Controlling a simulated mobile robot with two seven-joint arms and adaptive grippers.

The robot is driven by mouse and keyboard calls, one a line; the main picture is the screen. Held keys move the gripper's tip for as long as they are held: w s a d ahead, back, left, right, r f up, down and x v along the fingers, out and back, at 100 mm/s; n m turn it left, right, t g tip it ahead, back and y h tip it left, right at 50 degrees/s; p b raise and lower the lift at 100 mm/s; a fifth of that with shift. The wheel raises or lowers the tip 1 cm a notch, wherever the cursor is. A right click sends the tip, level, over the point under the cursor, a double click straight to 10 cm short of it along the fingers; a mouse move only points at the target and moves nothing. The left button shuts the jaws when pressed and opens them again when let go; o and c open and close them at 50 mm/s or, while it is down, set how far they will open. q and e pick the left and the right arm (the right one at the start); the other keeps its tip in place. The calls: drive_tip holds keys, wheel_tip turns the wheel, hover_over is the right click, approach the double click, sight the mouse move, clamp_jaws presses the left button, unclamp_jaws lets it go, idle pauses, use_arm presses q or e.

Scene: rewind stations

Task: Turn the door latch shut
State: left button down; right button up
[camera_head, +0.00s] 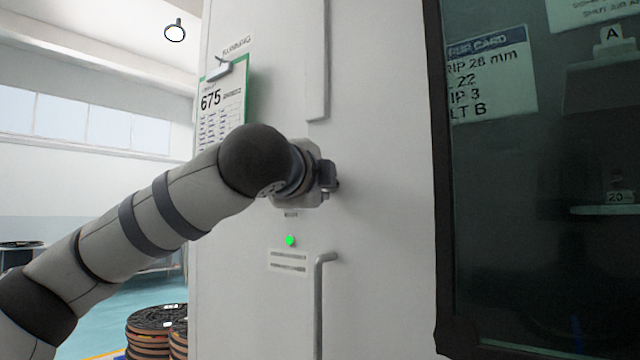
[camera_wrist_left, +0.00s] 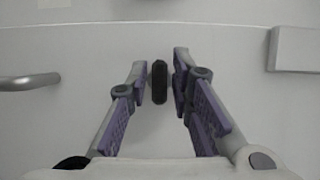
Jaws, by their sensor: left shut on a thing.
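The door latch is a small dark upright knob (camera_wrist_left: 160,82) on the white cabinet door, seen in the left wrist view between my fingers. My left gripper (camera_wrist_left: 159,78) has one finger on each side of it and is shut on it. In the head view my left gripper (camera_head: 328,175) is up against the white door (camera_head: 385,200), and my wrist hides most of the latch there. The latch looks in line with the fingers in the left wrist view. My right gripper is in neither view.
A grey bar handle (camera_head: 319,310) stands out from the door below my gripper, near a lit green lamp (camera_head: 290,240). A clipboard (camera_head: 222,105) hangs at the left. A dark-framed window (camera_head: 443,200) is at the right. Several stacked reels (camera_head: 150,325) stand at lower left.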

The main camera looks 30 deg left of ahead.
use_arm(q)
drive_tip(key=shift+f, duration=0.1)
drive_tip(key=c, duration=1.6)
unclamp_jaws()
drive_tip(key=shift+c, duration=0.2)
drive_tip(key=v, duration=1.2)
